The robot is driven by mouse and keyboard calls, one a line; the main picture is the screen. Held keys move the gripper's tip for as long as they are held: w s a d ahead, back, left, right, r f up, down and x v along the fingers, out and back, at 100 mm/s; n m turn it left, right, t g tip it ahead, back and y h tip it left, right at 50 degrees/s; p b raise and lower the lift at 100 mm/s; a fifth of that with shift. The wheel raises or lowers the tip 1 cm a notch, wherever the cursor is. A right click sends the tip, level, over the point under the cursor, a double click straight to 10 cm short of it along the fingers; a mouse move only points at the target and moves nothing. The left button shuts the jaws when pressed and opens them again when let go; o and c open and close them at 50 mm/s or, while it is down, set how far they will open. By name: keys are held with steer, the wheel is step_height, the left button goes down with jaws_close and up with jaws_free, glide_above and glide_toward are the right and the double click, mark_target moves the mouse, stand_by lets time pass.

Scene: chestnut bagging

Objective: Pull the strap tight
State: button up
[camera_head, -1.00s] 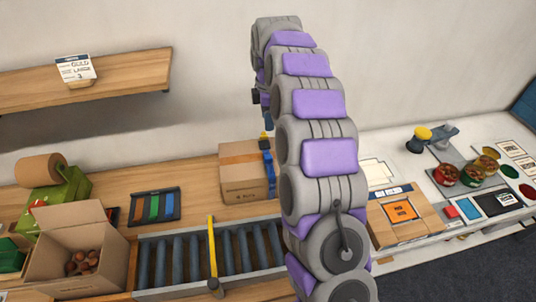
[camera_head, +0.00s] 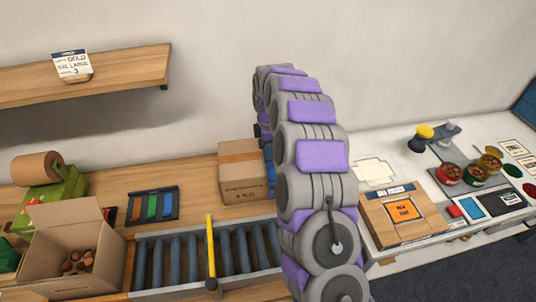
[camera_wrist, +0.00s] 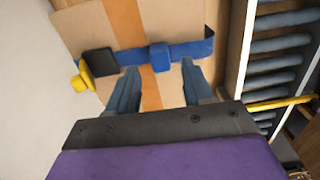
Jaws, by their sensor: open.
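A cardboard box (camera_head: 240,178) with a tan tape stripe stands on the wooden bench behind the roller conveyor in the head view. The same box (camera_wrist: 187,22) fills much of the wrist view. A blue strap (camera_wrist: 193,50) runs across its face, with a blue block (camera_wrist: 160,57) on it near the tape. A black buckle (camera_wrist: 101,62) sits at the strap's left, beside a yellow piece (camera_wrist: 82,80). My gripper (camera_wrist: 159,67) is open, its two fingers apart just below the blue block and strap. Contact cannot be told. My arm hides the gripper and most of the strap in the head view.
The roller conveyor (camera_head: 190,258) with a yellow bar (camera_head: 210,245) lies in front. An open carton (camera_head: 62,215) of chestnuts stands at left. A rack of coloured strips (camera_head: 152,205) lies near the box. A white table (camera_head: 385,262) with another box (camera_head: 403,210) is at right.

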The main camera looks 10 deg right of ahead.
steer(key=shift+f, duration=1.55)
jaws_close()
